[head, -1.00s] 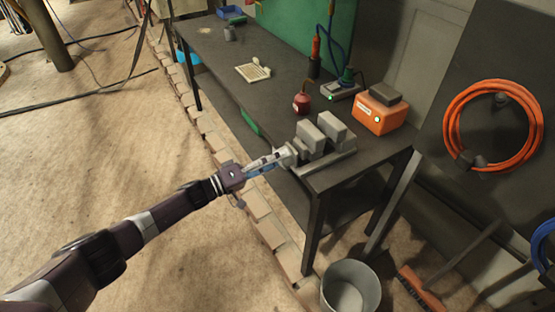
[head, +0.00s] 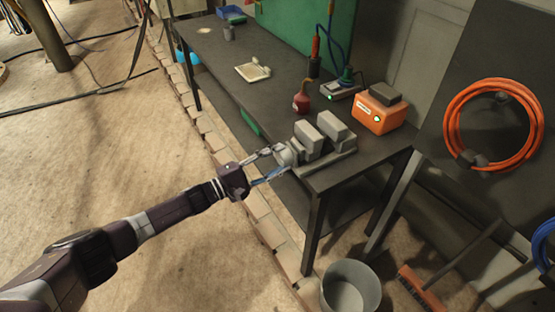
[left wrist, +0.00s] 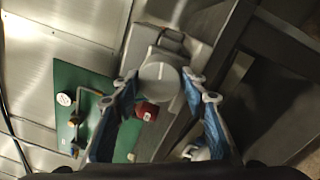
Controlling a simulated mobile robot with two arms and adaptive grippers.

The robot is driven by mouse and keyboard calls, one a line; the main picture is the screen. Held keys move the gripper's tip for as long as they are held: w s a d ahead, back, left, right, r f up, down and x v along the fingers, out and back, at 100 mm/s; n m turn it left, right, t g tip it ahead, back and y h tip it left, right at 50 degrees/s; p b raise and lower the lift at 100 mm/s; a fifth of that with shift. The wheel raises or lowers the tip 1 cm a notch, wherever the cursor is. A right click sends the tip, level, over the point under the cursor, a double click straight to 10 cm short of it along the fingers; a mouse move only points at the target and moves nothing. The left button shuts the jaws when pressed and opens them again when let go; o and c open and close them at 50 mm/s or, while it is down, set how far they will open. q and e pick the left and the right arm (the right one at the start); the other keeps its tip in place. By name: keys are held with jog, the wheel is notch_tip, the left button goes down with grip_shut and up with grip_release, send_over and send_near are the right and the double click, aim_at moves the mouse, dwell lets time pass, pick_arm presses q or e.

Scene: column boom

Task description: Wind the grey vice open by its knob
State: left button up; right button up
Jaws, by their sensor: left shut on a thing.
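The grey vice (head: 338,133) is at the near right end of the dark workbench. Its two blocky jaws stand close together with a narrow gap between them. Its round grey knob (head: 287,154) sticks out over the bench's front edge, toward my left arm. My left gripper (head: 279,159) is shut on the knob, one finger on each side. In the left wrist view the knob's round face (left wrist: 160,86) sits between the two blue-padded fingertips, and part of the vice shows behind it. My right gripper is in neither view.
On the workbench (head: 285,93), a red oil can (head: 301,103), an orange box (head: 379,112) and a small grey unit (head: 340,91) stand behind the vice. A bucket (head: 350,287) and a broom (head: 420,289) are on the floor at the right. Floor in front is clear.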

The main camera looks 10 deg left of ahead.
pick_arm(q)
jog(key=shift+s+f+n, duration=0.1)
jog(key=shift+n, duration=0.6)
jog(key=o, duration=1.2)
jog(key=shift+c, duration=0.2)
jog(key=r+v, duration=0.1)
jog(key=v, duration=1.1)
jog(key=shift+f, duration=0.35)
